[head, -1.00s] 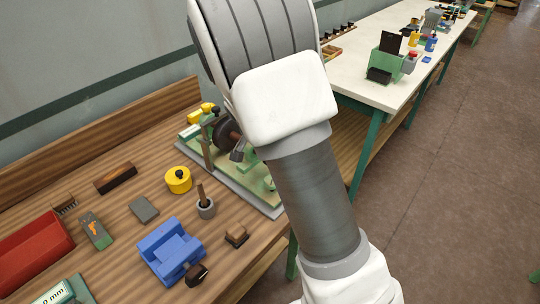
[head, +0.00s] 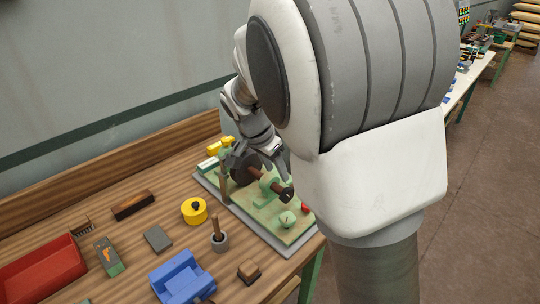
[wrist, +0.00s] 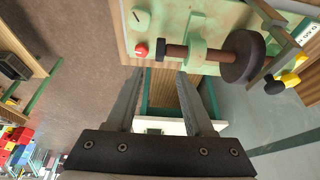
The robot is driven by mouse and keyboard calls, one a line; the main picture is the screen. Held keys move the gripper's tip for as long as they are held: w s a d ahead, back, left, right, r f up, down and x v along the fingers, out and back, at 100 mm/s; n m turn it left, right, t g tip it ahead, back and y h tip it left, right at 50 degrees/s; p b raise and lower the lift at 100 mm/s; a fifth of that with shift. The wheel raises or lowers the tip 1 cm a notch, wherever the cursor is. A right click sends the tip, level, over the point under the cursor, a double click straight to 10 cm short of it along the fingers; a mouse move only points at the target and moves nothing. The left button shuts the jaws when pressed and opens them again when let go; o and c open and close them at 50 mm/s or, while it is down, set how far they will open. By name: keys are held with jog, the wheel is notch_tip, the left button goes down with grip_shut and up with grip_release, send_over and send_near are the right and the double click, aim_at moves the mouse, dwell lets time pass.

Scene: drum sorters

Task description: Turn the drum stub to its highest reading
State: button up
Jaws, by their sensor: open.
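The drum machine stands on a pale green base board (head: 265,215) at the bench's right end. A large dark disc (wrist: 243,56) sits on a brown shaft carried by a green bracket (wrist: 195,45). The shaft ends in a short dark stub (wrist: 161,50), which also shows in the head view (head: 287,195). My gripper (wrist: 159,74) is open and empty. In the wrist view its fingertips lie just below the stub, apart from it. I cannot make out any reading. In the head view my arm hides part of the machine's far side.
A red button (wrist: 141,50) and a round green dial (wrist: 142,18) sit near the stub. Yellow parts (head: 221,145) are at the machine's back. On the bench are a yellow pot (head: 194,211), a grey cup (head: 219,241), a blue block (head: 182,278) and a red tray (head: 42,266).

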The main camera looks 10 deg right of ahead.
jog(key=v, duration=0.5)
jog(key=shift+f, duration=0.1)
jog(key=s+d+r+n+t+y, duration=0.1)
jog(key=s+n, duration=0.4)
jog(key=s, duration=0.6)
jog(key=s+d+r+n+t+y, duration=0.2)
jog(key=s+d+r+n, duration=0.2)
jog(key=s, duration=0.8)
jog(key=shift+d+r+n+y, duration=0.25)
jog(key=shift+r+n+y, duration=0.05)
jog(key=shift+n, duration=0.6)
dwell(0.8)
